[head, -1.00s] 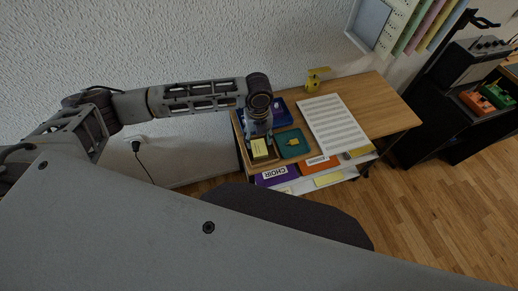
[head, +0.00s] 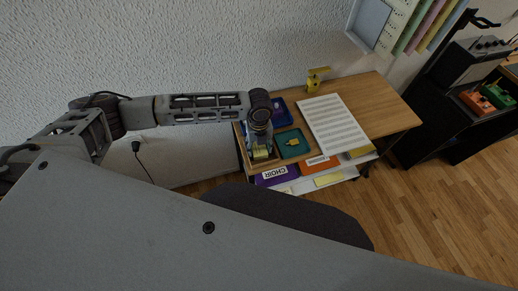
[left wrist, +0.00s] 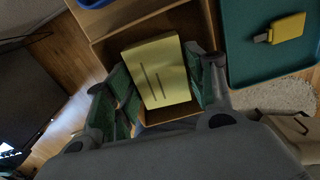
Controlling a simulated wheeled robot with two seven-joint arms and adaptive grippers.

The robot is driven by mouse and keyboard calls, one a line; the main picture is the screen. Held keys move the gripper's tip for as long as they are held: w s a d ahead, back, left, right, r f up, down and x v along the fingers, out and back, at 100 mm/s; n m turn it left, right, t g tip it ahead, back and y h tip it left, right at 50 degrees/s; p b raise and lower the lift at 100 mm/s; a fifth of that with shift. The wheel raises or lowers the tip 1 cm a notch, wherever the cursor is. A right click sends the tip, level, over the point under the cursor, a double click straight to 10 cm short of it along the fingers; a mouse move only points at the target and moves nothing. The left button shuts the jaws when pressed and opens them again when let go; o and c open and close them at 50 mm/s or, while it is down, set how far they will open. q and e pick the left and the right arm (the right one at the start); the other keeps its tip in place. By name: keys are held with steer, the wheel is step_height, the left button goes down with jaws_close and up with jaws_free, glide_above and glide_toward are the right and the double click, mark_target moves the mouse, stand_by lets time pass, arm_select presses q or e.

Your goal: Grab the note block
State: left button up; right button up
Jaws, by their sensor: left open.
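The note block (left wrist: 158,70) is a yellow pad with dark lines on its top. In the left wrist view it stands in a wooden compartment (left wrist: 147,28), between the two fingers of my left gripper (left wrist: 160,95). The gripper is open, with a green-padded finger on each side of the block; I cannot tell whether either touches it. In the head view my left gripper (head: 261,148) points down over the block (head: 260,154), which it partly covers. My right gripper is not in view.
A teal tray (head: 291,151) with a small yellow item lies right of the block, and a blue tray (head: 279,119) lies behind. A white music sheet (head: 333,124) and a yellow object (head: 315,79) are on the wooden desk (head: 385,108). Purple and orange folders sit below the front edge.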

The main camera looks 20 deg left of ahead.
mark_target(259, 148)
arm_select(q)
steer(key=c, duration=0.7)
steer(key=shift+o, duration=0.2)
steer(key=shift+r, duration=0.15)
step_height(259, 148, up, 10)
stand_by(0.5)
